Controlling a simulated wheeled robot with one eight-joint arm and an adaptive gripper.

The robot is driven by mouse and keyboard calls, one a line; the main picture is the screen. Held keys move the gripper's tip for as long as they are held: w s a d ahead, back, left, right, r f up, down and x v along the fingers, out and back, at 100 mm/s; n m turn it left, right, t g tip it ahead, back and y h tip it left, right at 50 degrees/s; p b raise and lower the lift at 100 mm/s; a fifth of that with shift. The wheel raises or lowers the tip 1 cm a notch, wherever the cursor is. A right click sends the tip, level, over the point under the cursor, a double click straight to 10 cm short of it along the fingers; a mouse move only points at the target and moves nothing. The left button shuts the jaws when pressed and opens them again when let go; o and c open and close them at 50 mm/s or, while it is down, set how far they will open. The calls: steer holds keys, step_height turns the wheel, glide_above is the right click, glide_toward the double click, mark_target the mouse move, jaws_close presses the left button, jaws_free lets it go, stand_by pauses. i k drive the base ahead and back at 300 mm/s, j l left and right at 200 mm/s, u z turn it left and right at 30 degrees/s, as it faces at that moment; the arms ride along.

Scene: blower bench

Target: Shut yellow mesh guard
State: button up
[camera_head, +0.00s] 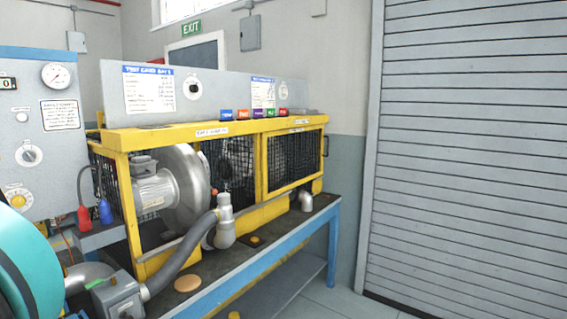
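The yellow mesh guard (258,170) is a yellow-framed cage with dark mesh on the bench at the centre. Its left front bay is uncovered, and a silver blower (180,190) shows there without mesh in front. A yellow-framed mesh panel (294,160) covers the right front bay. A dark handle (326,146) shows at that panel's right edge. Whether this panel slides or hinges cannot be told. My gripper is not in view.
A grey hose (188,252) and upright pipe fitting (224,222) stand before the cage. The blue-edged bench (318,228) carries a motor box (118,295) at front left. A gauge panel (40,130) stands left. Floor is clear before the roller shutter (468,150).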

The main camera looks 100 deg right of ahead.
mark_target(264, 136)
steer(key=z, duration=3.55)
steer(key=i+l, duration=0.3)
steer(key=i, duration=0.2)
steer(key=i+l+u, duration=0.1)
steer(key=i+l, duration=0.2)
steer(key=i, duration=0.25)
steer(key=i+l, duration=0.3)
steer(key=i, duration=0.2)
steer(key=i+l+u, duration=0.1)
steer(key=i+l, duration=0.25)
steer(key=i, duration=0.15)
